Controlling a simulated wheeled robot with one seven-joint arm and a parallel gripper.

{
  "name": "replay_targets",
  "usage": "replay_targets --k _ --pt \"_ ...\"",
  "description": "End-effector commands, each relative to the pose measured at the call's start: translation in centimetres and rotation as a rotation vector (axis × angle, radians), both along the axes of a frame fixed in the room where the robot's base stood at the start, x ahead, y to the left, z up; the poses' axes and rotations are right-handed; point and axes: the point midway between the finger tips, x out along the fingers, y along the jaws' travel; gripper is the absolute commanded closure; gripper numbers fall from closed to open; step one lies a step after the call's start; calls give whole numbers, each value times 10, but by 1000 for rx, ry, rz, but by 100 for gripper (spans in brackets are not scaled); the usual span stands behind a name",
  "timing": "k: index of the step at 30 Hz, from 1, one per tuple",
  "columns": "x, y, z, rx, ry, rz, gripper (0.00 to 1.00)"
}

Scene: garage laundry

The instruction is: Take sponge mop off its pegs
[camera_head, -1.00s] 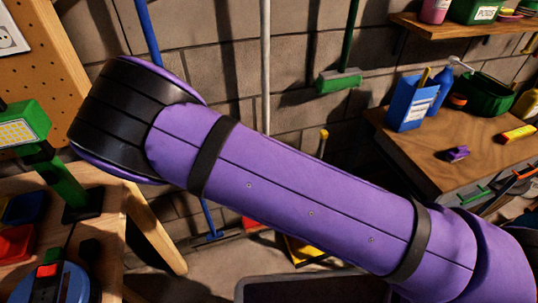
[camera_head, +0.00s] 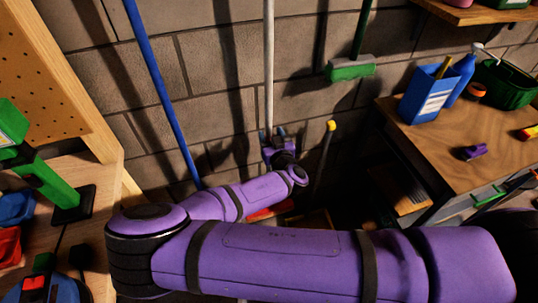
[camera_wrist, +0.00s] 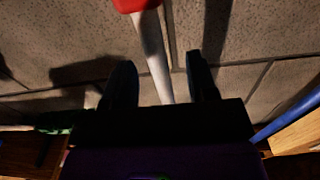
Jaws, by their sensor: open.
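A long white pole (camera_head: 269,70) hangs upright against the block wall. In the wrist view the white pole (camera_wrist: 157,62) meets a red part (camera_wrist: 136,5) at the top edge. A red patch (camera_head: 272,210) shows low behind my arm in the head view. I take this tool for the sponge mop, but its head is mostly hidden and no pegs are clear. My gripper (camera_head: 279,138) is open at the pole's lower part. In the wrist view the pole runs between the two fingers of my gripper (camera_wrist: 162,65), with gaps on both sides.
A blue pole (camera_head: 155,85) leans left of the white one. A green brush (camera_head: 350,68) hangs to the right, above a yellow-tipped dark handle (camera_head: 330,127). A wooden workbench (camera_head: 415,135) with bottles stands right, and a wooden table with a pegboard (camera_head: 40,75) stands left.

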Motion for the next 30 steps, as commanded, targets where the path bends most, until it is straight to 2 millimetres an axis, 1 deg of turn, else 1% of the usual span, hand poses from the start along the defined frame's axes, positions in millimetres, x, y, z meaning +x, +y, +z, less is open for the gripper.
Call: replay_targets --k 8,12,16,19,26,27,29,30 --pt "20 3 1 -2 0 -1 47" --pt "40 5 3 -4 -1 0 47" --pt "55 9 3 -2 0 0 47" --pt "60 11 3 0 1 -1 47" --pt "61 11 4 0 1 -2 47" --pt "61 11 4 0 1 -1 56" --pt "61 11 4 0 1 -1 70" --pt "61 11 4 0 1 -1 79"
